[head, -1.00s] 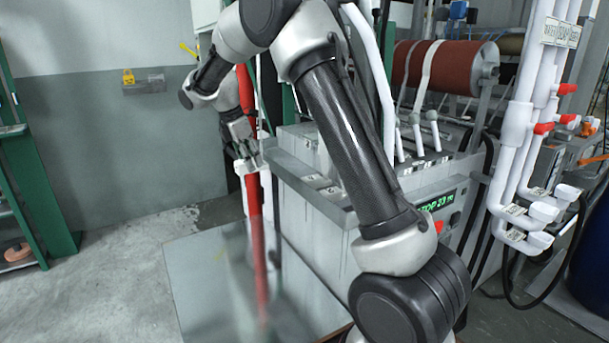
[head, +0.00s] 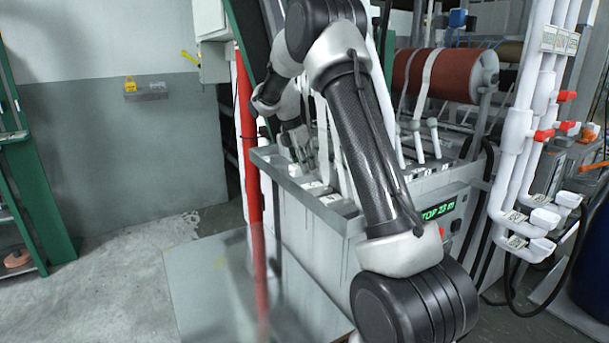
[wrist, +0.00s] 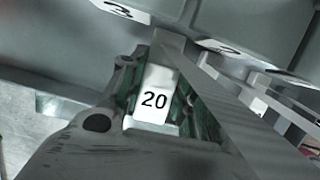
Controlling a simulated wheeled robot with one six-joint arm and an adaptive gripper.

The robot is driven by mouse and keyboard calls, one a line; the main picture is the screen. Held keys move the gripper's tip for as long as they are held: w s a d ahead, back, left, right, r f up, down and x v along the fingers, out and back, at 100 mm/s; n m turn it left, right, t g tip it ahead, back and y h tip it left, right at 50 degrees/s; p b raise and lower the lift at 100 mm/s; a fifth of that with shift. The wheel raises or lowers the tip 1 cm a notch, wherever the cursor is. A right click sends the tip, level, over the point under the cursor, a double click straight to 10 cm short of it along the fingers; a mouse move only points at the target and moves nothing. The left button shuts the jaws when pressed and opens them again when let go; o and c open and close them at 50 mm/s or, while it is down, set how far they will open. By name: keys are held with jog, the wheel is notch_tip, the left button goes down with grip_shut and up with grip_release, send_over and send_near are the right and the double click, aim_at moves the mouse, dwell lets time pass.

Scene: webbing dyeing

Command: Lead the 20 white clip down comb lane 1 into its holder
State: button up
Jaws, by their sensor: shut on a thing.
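The white 20 clip (wrist: 154,96) shows in the wrist view with its number facing the camera. It sits between the fingers of my gripper (wrist: 155,110), which is shut on it. In the head view my gripper (head: 303,155) is over the left part of the grey machine's top, and the clip is too small to make out there. In the wrist view, labels 3 (wrist: 118,9) and 2 (wrist: 218,46) lie beyond the gripper on a grey surface. I cannot tell which lane the clip is in, and its holder is not clearly seen.
The grey machine (head: 310,235) carries a green display and several white-knobbed levers (head: 434,135). A red post (head: 250,170) stands at its left. White pipes with red valves (head: 520,140) stand at the right. The floor at left (head: 120,270) is clear.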

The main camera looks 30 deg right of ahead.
jog(key=x, duration=0.4)
jog(key=shift+a+f, duration=0.1)
jog(key=shift+a, duration=0.35)
jog(key=shift+f, duration=0.15)
jog(key=o, duration=1)
